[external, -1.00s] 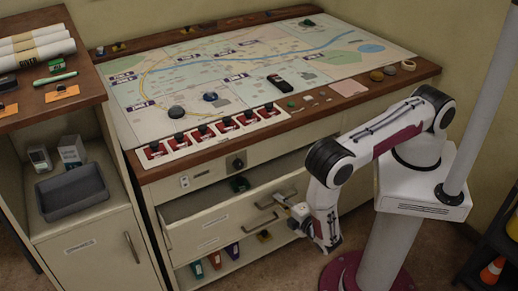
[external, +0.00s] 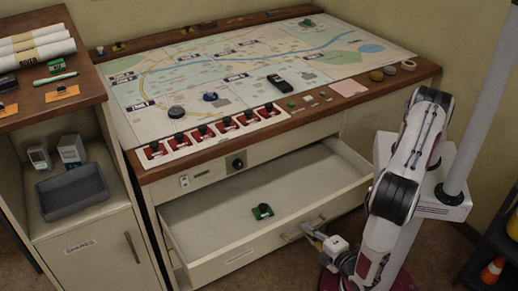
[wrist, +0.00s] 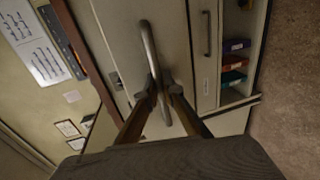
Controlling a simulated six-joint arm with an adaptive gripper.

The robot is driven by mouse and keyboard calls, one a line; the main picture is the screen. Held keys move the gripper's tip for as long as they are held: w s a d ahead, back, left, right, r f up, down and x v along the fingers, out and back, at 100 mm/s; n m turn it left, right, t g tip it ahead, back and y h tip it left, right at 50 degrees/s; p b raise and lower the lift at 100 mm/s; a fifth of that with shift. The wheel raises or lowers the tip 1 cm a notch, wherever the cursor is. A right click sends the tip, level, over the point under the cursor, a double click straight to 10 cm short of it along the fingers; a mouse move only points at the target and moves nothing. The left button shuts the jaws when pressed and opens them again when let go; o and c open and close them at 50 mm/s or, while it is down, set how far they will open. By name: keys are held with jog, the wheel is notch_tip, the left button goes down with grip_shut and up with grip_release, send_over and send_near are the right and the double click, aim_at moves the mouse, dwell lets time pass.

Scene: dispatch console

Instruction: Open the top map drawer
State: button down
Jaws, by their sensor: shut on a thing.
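The top map drawer (external: 240,257) is pulled far out of the cream console, its inside in plain view from above. A green and black object (external: 262,211) lies on its floor. My gripper (external: 314,232) is at the right part of the drawer front in the external view, shut on the drawer's bar handle. In the wrist view, the metal handle (wrist: 149,45) runs between the two fingers of my gripper (wrist: 160,88), and the fingers close around it.
A lower drawer handle (wrist: 207,33) and a shelf with coloured binders (wrist: 235,62) show in the wrist view. The map table (external: 230,80) stands above, with red switch cards along its front. A cabinet with a grey tray (external: 75,195) stands left. Floor is open in front.

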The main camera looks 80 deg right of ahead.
jog(key=shift+f+v, duration=0.15)
jog(key=shift+v, duration=0.5)
jog(key=shift+f+v, duration=0.15)
jog(key=shift+v, duration=0.5)
jog(key=c, duration=2.5)
grip_release()
jog(key=shift+a, duration=0.1)
jog(key=shift+v, duration=6)
